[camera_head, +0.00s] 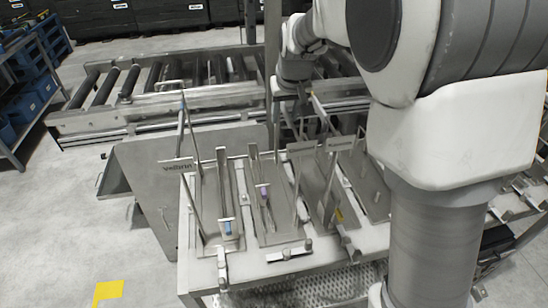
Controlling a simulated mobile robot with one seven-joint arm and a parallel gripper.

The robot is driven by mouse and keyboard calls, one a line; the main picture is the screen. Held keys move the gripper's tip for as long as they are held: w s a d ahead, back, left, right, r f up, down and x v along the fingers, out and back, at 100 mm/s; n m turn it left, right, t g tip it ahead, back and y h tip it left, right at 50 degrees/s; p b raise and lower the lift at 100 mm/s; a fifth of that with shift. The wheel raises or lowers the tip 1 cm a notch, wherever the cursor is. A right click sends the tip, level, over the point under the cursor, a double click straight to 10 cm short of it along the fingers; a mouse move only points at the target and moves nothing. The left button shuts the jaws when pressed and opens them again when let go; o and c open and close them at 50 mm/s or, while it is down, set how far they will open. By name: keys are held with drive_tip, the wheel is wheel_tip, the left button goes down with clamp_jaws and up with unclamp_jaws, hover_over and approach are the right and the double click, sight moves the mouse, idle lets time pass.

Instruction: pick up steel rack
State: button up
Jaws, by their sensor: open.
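Several flat steel racks with upright posts and small plates stand side by side on a steel table. The left steel rack (210,205) has a blue piece at its front. The middle rack (272,222) has a purple piece on it. A further rack (322,190) to the right has a yellow piece near its front. I cannot tell which one the task names. My gripper (300,112) is small in view, behind the racks' far edge, open and pointing down. Its fingertips are partly lost among the posts, and no rack shows between them.
A roller conveyor (105,85) runs behind the table. A sloping steel panel (150,185) stands at the table's left. Blue bins (30,100) sit on a shelf at far left. My arm hides the table's right part. The floor at left is clear, with a yellow mark (108,292).

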drive_tip(key=shift+x, duration=1)
clamp_jaws()
idle(0.6)
drive_tip(key=shift+w+r, duration=0.1)
drive_tip(key=shift+r, duration=0.1)
